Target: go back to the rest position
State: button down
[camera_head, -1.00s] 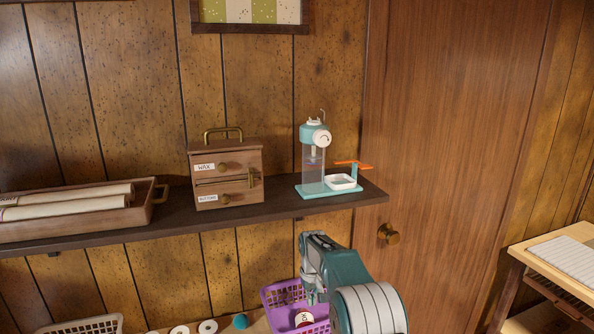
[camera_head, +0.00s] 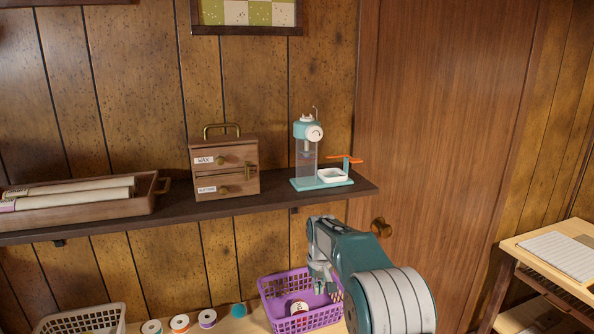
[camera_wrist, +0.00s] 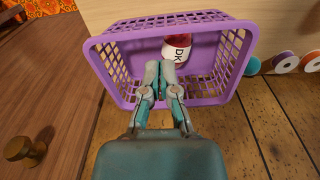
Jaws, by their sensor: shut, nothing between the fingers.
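My gripper (camera_wrist: 160,80) is shut and empty in the wrist view. Its fingertips overlap the near part of a purple basket (camera_wrist: 118,57) there, but I cannot tell whether they are above it or inside it. In the head view my gripper (camera_head: 325,284) is seen partly from behind, in front of the basket (camera_head: 303,322). A small red and white labelled container (camera_wrist: 174,50) lies in the basket, apart from the fingertips, and it also shows in the head view (camera_head: 299,307).
A shelf (camera_head: 100,228) above holds a wooden tray (camera_head: 90,208), a small drawer box (camera_head: 224,170) and a teal dispenser (camera_head: 307,150). Thread spools (camera_head: 180,323) and a pale basket (camera_head: 85,321) stand left of the purple basket. A door (camera_head: 440,120) is at right.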

jog(key=s+d+r+m+t, duration=0.1)
jog(key=s+d+r, duration=0.2)
jog(key=s+r, duration=0.6)
jog(key=s+d+r+t, duration=0.1)
jog(key=s+d+r, duration=0.2)
jog(key=s+r, duration=0.5)
jog(key=s+d+f+m+t, duration=0.1)
jog(key=s+d+m+t, duration=0.1)
jog(key=s, duration=2.1)
jog(key=shift+s+d+f+t, duration=0.25)
jog(key=shift+d+t, duration=0.25)
jog(key=shift+d, duration=0.35)
